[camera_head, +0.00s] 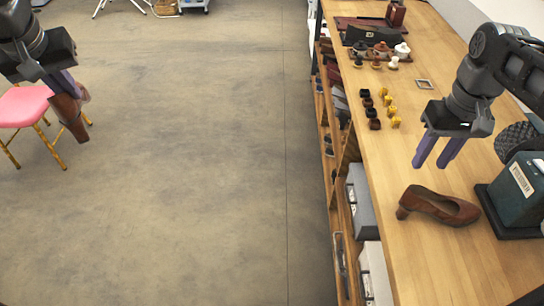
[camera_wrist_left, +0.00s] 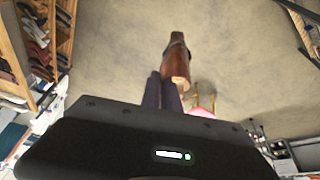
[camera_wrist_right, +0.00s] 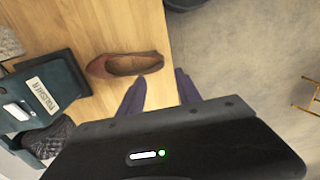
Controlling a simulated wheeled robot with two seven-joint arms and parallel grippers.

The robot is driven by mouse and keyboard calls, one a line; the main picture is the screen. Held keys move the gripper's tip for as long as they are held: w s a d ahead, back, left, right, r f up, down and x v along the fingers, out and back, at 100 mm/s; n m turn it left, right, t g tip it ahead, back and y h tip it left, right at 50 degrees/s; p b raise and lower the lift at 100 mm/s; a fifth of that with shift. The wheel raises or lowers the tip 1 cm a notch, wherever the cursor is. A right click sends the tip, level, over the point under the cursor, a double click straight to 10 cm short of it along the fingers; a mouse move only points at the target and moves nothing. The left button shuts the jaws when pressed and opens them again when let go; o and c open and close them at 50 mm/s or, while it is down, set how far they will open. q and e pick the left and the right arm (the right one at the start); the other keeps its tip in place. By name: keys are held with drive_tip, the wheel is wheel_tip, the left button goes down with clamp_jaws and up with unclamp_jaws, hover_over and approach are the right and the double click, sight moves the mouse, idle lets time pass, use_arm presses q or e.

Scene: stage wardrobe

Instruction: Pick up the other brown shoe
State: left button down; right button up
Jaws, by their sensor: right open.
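A brown heeled shoe (camera_head: 438,206) lies on the wooden counter, and it also shows in the right wrist view (camera_wrist_right: 126,65). My right gripper (camera_head: 434,162) is open and empty above the counter, a little behind and above this shoe, not touching it. In the right wrist view its fingers (camera_wrist_right: 160,90) are spread apart, with the shoe ahead and to their left. My left gripper (camera_head: 66,90) is shut on another brown shoe (camera_head: 72,117), held in the air over the floor at the left. That shoe also shows beyond the fingers in the left wrist view (camera_wrist_left: 176,62).
A dark green box with a label (camera_head: 517,192) stands close to the right of the counter shoe, with a dark brush-like object (camera_head: 515,138) behind it. Small black and gold items (camera_head: 376,110) sit farther back on the counter (camera_head: 430,262). A pink stool (camera_head: 22,107) stands at the left.

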use_arm(q)
drive_tip(key=shift+f, duration=0.1)
use_arm(e)
drive_tip(key=shift+f, duration=0.2)
use_arm(q)
wheel_tip(320, 180, down, 5)
drive_tip(key=b, duration=0.5)
drive_tip(key=shift+f, duration=0.1)
use_arm(e)
approach(403, 202)
drive_tip(key=shift+w+d+f, duration=0.15)
drive_tip(key=shift+f, duration=0.2)
drive_tip(key=shift+w+d+f, duration=0.15)
drive_tip(key=shift+d+f, duration=0.05)
drive_tip(key=shift+f, duration=0.15)
use_arm(q)
drive_tip(key=shift+r, duration=0.35)
use_arm(e)
drive_tip(key=shift+a+f, duration=0.15)
drive_tip(key=shift+f, duration=2.45)
clamp_jaws()
